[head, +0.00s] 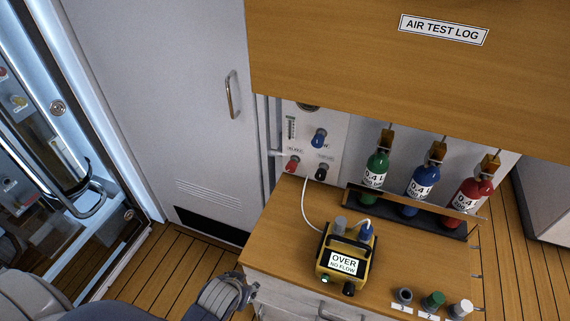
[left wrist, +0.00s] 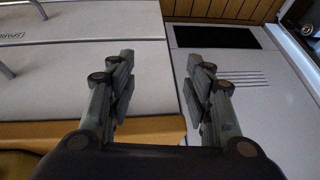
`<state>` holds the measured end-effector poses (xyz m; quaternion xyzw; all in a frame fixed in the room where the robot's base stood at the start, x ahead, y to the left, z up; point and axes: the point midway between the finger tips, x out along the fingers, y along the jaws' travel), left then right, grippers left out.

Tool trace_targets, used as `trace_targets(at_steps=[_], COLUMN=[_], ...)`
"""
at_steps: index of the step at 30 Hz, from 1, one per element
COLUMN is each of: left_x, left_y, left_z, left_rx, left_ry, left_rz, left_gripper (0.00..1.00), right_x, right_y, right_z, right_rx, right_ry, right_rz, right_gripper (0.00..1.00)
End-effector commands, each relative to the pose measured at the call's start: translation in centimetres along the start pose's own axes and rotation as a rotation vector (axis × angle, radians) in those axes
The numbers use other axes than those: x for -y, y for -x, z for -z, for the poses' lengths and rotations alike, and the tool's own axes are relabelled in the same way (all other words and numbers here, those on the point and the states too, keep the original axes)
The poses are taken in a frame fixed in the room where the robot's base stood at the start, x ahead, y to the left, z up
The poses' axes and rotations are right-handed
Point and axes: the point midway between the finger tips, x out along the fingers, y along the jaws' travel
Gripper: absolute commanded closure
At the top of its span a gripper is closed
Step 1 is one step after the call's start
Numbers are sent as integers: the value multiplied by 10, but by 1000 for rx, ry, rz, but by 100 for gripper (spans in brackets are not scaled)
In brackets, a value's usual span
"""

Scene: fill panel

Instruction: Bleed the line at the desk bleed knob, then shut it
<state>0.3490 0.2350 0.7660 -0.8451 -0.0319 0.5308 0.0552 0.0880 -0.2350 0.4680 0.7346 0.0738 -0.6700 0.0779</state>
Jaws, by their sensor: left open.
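A small wall panel (head: 335,132) above the back of the desk carries a red knob (head: 292,163) at lower left, a black knob (head: 322,170) at lower right and a blue knob (head: 319,138) above. The label over the red knob is too small to read surely. A yellow meter (head: 345,260) on the desk reads "OVER NO FLOW". My left gripper (head: 250,290) is low beside the desk's left front corner, well short of the panel. In the left wrist view it (left wrist: 160,75) is open and empty. My right gripper is not in view.
The wooden desk top (head: 290,225) is clear at left. A rack (head: 402,216) holds green, blue and red bottles. Several capped items, including a green one (head: 433,300), stand at front right. A cabinet (head: 410,65) overhangs the back. A white tube (head: 306,205) joins panel and meter.

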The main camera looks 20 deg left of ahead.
Motion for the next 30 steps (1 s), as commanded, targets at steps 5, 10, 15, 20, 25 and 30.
trace_targets(at_steps=[5,10,15,20,25,30], left_x=[15,39,69,90,100,73], left_y=[46,83,77,76,83,89], left_z=[29,67,113,159,219,282], left_rx=[-42,-135,-311,-498,-750,-998], left_ry=[38,112,211,271,296,238], left_rz=[28,93,198,266,288,185], left_gripper=[53,53,53,53,53,53], right_x=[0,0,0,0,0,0], right_y=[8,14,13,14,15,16], right_z=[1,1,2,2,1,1], right_rx=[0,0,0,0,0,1], right_ry=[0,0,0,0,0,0], right_rz=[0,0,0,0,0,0], right_gripper=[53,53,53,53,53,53])
